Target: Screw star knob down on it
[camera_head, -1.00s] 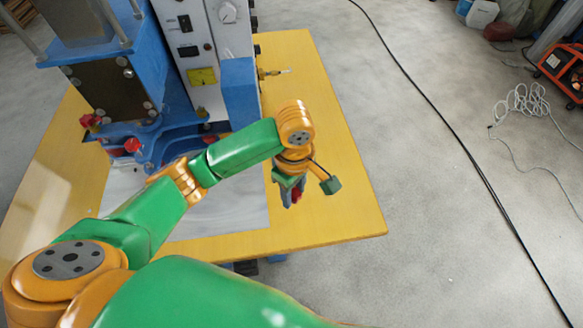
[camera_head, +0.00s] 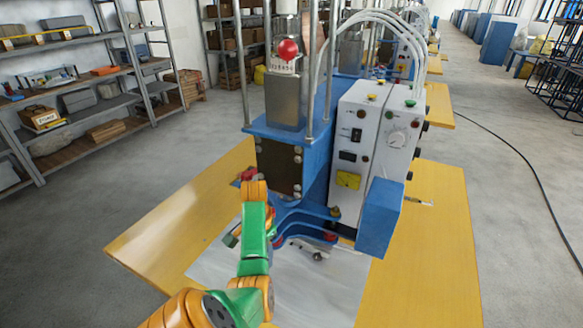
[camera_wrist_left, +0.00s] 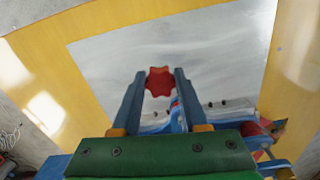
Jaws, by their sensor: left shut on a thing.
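A red star knob (camera_wrist_left: 159,82) sits between the fingertips of my left gripper (camera_wrist_left: 160,76) in the left wrist view. The gripper is shut on it, above the grey plate (camera_wrist_left: 110,55). In the head view my left arm reaches to the front left of the blue press (camera_head: 318,160); its own links hide the fingers and the held knob. Red knobs also show on the press, one at its left (camera_head: 249,173) and one at its lower right (camera_head: 331,237). Whether a stud stands under the held knob cannot be seen. My right gripper is not in view.
The press stands on a yellow table (camera_head: 430,250) with a grey plate (camera_head: 222,268). A small metal part (camera_head: 312,248) lies in front of its base. A white control box (camera_head: 375,145) and a blue box (camera_head: 379,217) stand on the right. Shelves (camera_head: 70,95) are far left.

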